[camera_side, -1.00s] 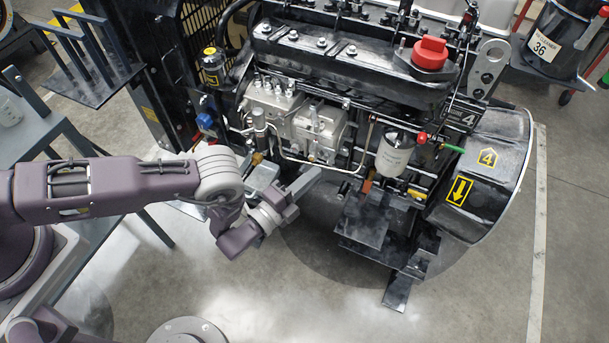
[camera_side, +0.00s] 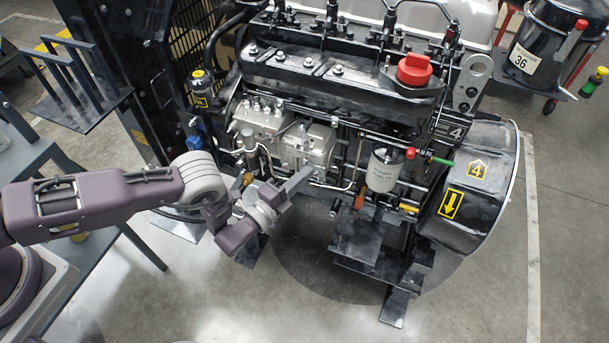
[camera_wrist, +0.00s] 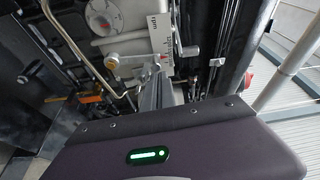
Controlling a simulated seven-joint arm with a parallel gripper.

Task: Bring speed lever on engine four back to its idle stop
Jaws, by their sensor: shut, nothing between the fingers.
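Engine four (camera_side: 340,85) is a black diesel engine with yellow "4" labels. Its silver pump housing (camera_side: 305,145) is on the near side. The lever is too small to pick out in the side view. My gripper (camera_side: 306,175) is shut and empty, with its tips just below the pump. In the wrist view its grey fingers (camera_wrist: 155,92) reach up close under the lever. I cannot tell whether they touch.
A bent metal pipe (camera_wrist: 75,40) runs left of the lever. A white filter canister (camera_side: 383,170) hangs right of the pump, and black step plates (camera_side: 357,235) stick out below it. A grey bench (camera_side: 50,150) stands at the left. The floor in front is clear.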

